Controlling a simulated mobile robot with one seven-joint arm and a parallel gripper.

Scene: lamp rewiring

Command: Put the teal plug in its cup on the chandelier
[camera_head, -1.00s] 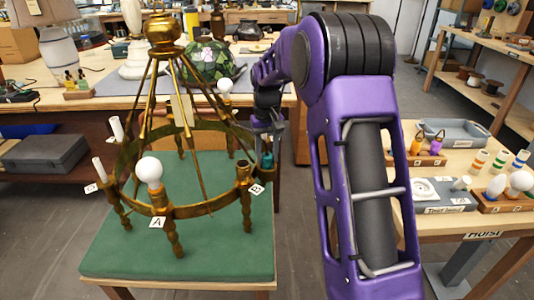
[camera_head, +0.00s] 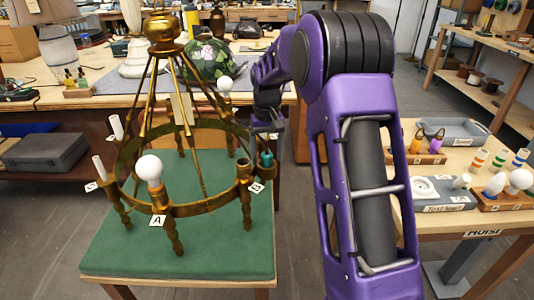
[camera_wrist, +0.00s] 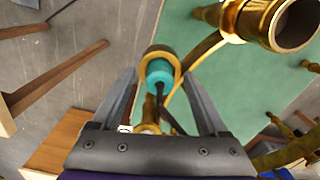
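The teal plug (camera_wrist: 158,72) sits inside a round brass cup (camera_wrist: 163,55) on the chandelier rim in the wrist view, with a dark cord running from it. In the head view the teal plug (camera_head: 266,159) shows at the right side of the chandelier (camera_head: 205,207), just behind a larger brass cup (camera_head: 244,172). My gripper (camera_wrist: 158,76) is open, with one finger on each side of the plug and visible gaps between. In the head view my gripper (camera_head: 268,122) is just above the plug and its fingertips are hard to make out.
The chandelier stands on a green-topped table (camera_head: 180,262) with white bulbs, candle sleeves and letter tags on it. A side bench (camera_head: 425,185) at right holds bulbs, coloured plugs and a grey tray. The larger brass cup (camera_wrist: 290,25) is close at upper right in the wrist view.

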